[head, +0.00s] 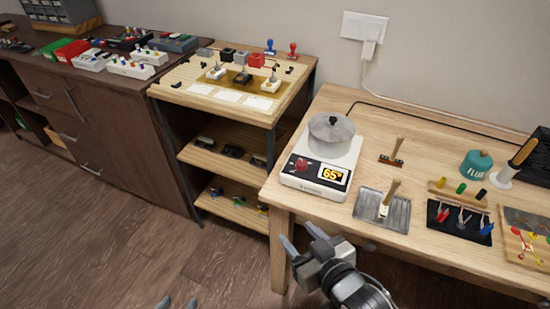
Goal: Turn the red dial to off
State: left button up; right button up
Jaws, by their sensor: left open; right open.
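The red dial (301,165) is on the dark front panel of a white heating unit (338,166), at the front left corner of the wooden workbench (400,245). Beside it, an orange display (333,175) reads 65°. A lidded metal pot (331,132) sits on the unit. Which way the dial points is too small to tell. My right gripper (299,236) is open and empty, in front of the bench's left end, below and apart from the dial. My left gripper (178,302) shows only its fingertips at the bottom edge. It is open, far from the dial.
A metal tray with a brush (369,206), a dark mat with pliers (440,227) and a teal flux jar (476,163) stand right of the unit. A cable (385,108) runs along the wall. A shelf unit (270,119) stands left of the bench. Floor in front is clear.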

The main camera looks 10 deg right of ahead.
jog(key=w+a+r+n+t+y+b, duration=0.25)
jog(key=w+a+r+n+y, duration=0.3)
jog(key=w+a+r, duration=0.4)
jog(key=s+a+r+n+g+y+b, duration=0.2)
jog(key=s+a+r+n+g+y, duration=0.1)
jog(key=a+r+n+g+y, duration=0.75)
jog(key=n+g+h+b, duration=0.4)
jog(key=n+g+h, duration=0.15)
jog(key=h, duration=1.45)
send_near(302, 163)
pick_arm(q)
jog(key=f, duration=0.1)
jog(key=w+d+t, duration=0.1)
jog(key=f+h, duration=0.1)
jog(key=shift+w+d+f+n, duration=0.2)
jog(key=shift+d+f+n, duration=0.05)
jog(key=shift+f+n, duration=0.15)
pick_arm(e)
jog(key=shift+t, duration=0.35)
notch_tip(302, 163, down, 8)
jog(key=shift+a+f, duration=0.1)
jog(key=shift+f, duration=0.1)
